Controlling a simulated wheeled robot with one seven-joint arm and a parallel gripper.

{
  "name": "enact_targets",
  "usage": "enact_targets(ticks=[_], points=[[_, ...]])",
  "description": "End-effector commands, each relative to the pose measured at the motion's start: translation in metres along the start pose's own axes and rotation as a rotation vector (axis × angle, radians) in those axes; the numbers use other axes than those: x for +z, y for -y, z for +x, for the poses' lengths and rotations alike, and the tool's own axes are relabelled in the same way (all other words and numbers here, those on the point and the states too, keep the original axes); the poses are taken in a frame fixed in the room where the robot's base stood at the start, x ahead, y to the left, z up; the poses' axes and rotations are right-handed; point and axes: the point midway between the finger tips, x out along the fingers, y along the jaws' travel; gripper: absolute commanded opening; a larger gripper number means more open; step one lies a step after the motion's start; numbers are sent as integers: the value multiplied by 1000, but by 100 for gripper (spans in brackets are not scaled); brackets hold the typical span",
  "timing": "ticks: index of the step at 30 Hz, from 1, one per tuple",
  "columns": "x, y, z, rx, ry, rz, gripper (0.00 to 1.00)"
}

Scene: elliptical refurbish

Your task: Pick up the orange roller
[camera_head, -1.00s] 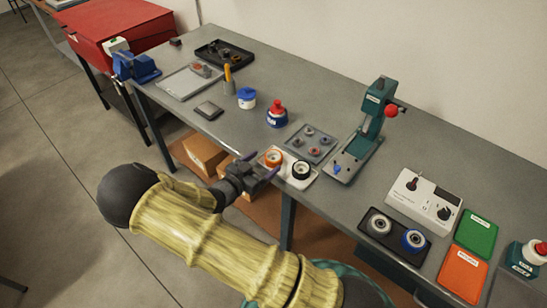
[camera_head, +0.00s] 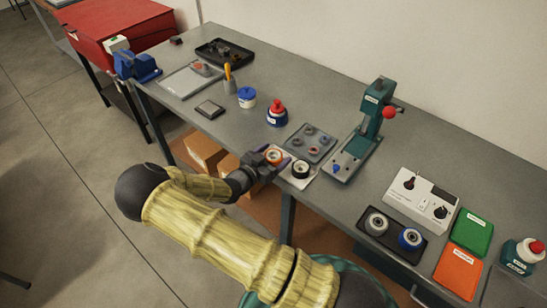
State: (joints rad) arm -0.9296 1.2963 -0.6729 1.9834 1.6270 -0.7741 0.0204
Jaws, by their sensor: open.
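The orange roller (camera_head: 274,156) is a short orange ring with a pale centre, standing at the left end of a white tray (camera_head: 297,183) near the bench's front edge. A black roller (camera_head: 300,169) stands beside it on the right. My gripper (camera_head: 273,158) is open, with its fingers at either side of the orange roller. I cannot tell whether the fingers touch it. My gripper hides the left part of the tray.
A grey tray of small parts (camera_head: 311,142) lies just behind. A green press (camera_head: 368,125) stands to the right. A red-capped bottle (camera_head: 277,113) and a blue-lidded jar (camera_head: 247,97) stand behind left. A dark tray with two rollers (camera_head: 393,238) lies right.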

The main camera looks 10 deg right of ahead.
Motion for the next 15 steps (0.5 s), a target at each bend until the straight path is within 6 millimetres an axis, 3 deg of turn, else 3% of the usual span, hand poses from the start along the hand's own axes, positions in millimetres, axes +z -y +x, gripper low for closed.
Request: enact_targets(ticks=[8,15], points=[[0,0,0,0,0,0,78],[0,0,0,0,0,0,31]])
